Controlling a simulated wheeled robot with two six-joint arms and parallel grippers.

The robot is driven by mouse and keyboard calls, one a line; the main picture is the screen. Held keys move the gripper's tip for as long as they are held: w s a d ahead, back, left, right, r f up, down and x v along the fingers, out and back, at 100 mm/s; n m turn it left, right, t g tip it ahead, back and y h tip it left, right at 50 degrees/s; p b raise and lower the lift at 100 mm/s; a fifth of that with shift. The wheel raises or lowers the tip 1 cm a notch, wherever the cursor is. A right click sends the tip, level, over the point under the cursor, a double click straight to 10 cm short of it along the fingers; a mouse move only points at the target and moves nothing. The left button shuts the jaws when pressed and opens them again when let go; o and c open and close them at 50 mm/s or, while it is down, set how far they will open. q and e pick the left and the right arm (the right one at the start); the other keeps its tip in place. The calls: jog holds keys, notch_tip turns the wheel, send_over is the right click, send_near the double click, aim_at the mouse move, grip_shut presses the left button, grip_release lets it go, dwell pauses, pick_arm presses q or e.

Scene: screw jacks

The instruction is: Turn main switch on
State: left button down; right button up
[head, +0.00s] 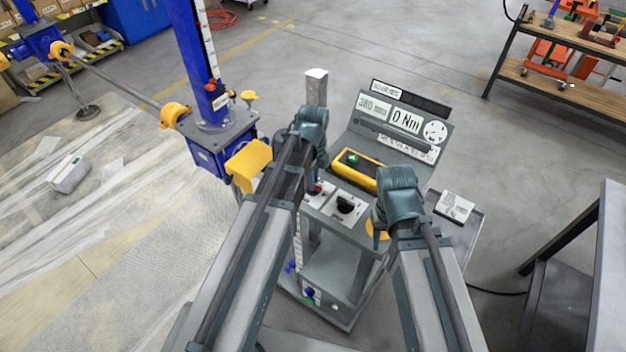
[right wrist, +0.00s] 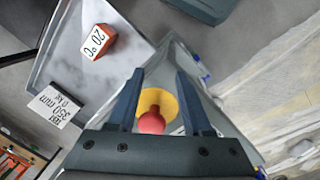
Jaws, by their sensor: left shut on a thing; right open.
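In the head view, a white switch panel on the grey cart (head: 335,270) carries a black rotary knob (head: 345,206). A red knob (right wrist: 151,121) on a round yellow plate (right wrist: 166,101) shows in the right wrist view. I cannot tell which of these is the main switch. My right gripper (right wrist: 160,100) is open, with one finger on each side of the red knob and no clear grip on it. My left gripper (head: 311,122) is over the left side of the cart. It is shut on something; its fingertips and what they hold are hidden.
A console (head: 400,125) reading 0 Nm and a yellow device (head: 357,169) are on the cart. A grey post (head: 317,87) rises behind my left gripper. A blue screw jack (head: 214,138) stands left. A side tray (head: 462,232) is right. Open floor lies behind the cart.

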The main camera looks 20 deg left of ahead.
pick_arm(q)
jog(key=n, duration=0.4)
jog(key=shift+n, duration=0.3)
jog(key=n, duration=0.3)
jog(key=shift+n, duration=0.3)
jog(key=n, duration=0.4)
jog(key=shift+n, duration=2.1)
jog(key=c, duration=0.8)
grip_release()
jog(key=shift+c, duration=0.2)
pick_arm(e)
jog(key=shift+r, duration=0.1)
